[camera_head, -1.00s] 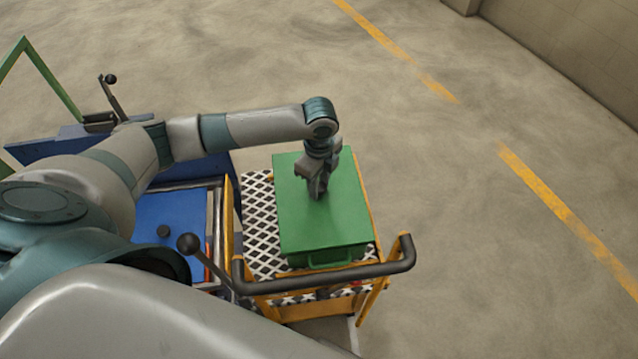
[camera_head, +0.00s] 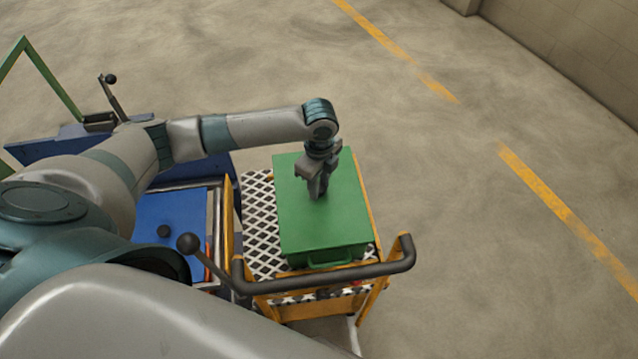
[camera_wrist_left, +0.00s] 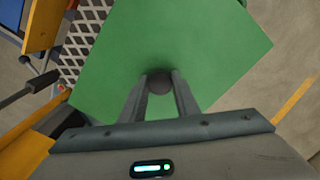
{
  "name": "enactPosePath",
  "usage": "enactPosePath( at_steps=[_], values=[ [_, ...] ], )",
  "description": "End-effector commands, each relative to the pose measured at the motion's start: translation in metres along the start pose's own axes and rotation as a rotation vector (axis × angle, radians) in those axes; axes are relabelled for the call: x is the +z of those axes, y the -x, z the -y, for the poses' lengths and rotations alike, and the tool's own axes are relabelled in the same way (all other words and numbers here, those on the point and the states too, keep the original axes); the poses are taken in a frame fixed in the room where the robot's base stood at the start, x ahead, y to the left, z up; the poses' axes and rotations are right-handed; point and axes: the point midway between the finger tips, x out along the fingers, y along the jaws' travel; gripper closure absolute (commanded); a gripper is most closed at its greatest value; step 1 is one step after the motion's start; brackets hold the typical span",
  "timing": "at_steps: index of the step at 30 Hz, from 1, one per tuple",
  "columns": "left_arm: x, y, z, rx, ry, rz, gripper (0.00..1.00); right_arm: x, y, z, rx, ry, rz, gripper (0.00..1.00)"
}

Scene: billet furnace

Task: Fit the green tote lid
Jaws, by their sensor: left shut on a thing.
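The green tote lid (camera_head: 335,225) lies flat over the green tote (camera_head: 330,254), and both are on the yellow cart at the centre of the head view. The tote's front handle shows just below the lid's near edge. My left gripper (camera_head: 318,194) points down at the middle of the lid. In the left wrist view its fingers (camera_wrist_left: 160,87) are shut on the dark round knob (camera_wrist_left: 159,82) of the lid. Whether the lid's rim sits fully down all round is hard to tell. My right gripper is not in view.
The yellow cart has a dark push handle (camera_head: 330,279) at its near end and a white-and-dark lattice deck (camera_head: 258,215). A blue unit (camera_head: 170,225) with a black knob stands close to its left. Open concrete floor (camera_head: 460,220) lies to the right.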

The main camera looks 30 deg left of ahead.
Motion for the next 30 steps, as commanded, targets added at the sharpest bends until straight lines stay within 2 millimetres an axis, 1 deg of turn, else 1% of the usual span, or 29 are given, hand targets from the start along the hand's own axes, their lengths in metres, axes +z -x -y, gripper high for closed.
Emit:
enactPosePath(
  at_steps=[30],
  values=[
    [-0.0001,-0.0100,-0.0001,0.000,0.000,0.000,1.00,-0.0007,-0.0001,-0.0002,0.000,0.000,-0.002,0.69]
  ],
)
